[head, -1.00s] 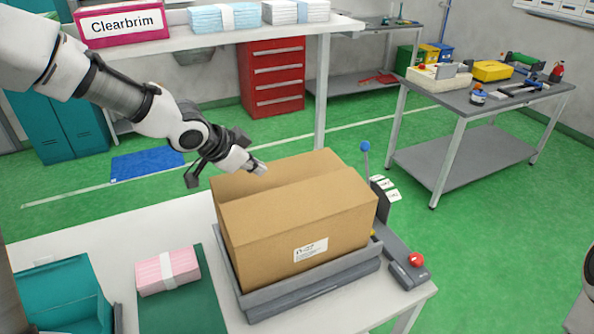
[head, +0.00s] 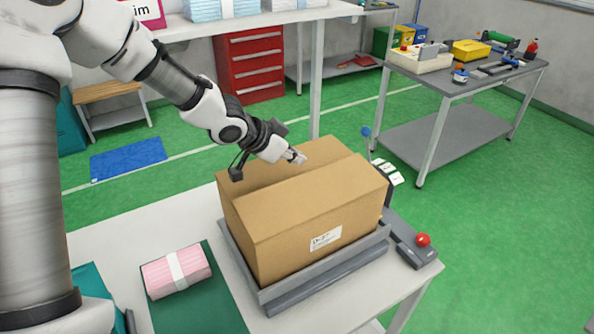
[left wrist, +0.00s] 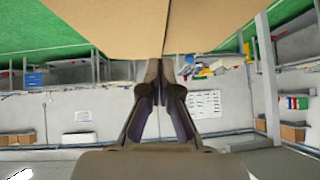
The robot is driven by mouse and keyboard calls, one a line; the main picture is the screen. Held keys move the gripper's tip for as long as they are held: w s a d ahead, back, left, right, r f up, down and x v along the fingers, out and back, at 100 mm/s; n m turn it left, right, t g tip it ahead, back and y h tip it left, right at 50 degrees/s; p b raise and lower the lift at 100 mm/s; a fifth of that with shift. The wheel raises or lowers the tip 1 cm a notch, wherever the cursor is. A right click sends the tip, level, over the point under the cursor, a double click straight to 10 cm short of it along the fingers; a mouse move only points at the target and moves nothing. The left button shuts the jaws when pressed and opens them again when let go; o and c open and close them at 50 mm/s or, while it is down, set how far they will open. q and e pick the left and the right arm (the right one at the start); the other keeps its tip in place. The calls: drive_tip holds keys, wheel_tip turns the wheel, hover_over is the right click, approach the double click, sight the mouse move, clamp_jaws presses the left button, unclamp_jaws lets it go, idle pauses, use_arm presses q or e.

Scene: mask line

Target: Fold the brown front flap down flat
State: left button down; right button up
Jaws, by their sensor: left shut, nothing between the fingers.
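A brown cardboard box (head: 282,252) with a white label stands in a grey tray (head: 325,279) on the table. Its front flap (head: 312,199) is the lighter panel along the near top edge. It leans inward over the box; whether it lies fully flat I cannot tell. The far brown panel (head: 262,176) shows behind it. My left gripper (head: 299,158) is shut and empty, its tips over the far middle part of the box top. I cannot tell whether they touch cardboard. In the left wrist view, brown cardboard (left wrist: 110,25) lies just beyond the closed fingers (left wrist: 160,68).
A pink banded pack (head: 160,276) lies on a green mat (head: 205,308) left of the tray. A blue-tipped rod (head: 366,132) and a red button (head: 423,240) stand to the box's right. A white shelf (head: 270,20) stands behind the arm.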

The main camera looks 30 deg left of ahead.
sight(302, 176)
use_arm(q)
drive_tip(key=f, duration=0.1)
drive_tip(key=f+b, duration=0.1)
drive_tip(key=f, duration=0.1)
drive_tip(key=w+f+b, duration=0.1)
drive_tip(key=shift+d+f, duration=0.15)
drive_tip(key=shift+d, duration=0.25)
drive_tip(key=shift+w+f, duration=0.1)
drive_tip(key=shift+f, duration=0.05)
drive_tip(key=shift+a, duration=0.25)
drive_tip(key=shift+f, duration=0.3)
drive_tip(key=shift+a+f, duration=0.15)
drive_tip(key=shift+f, duration=0.35)
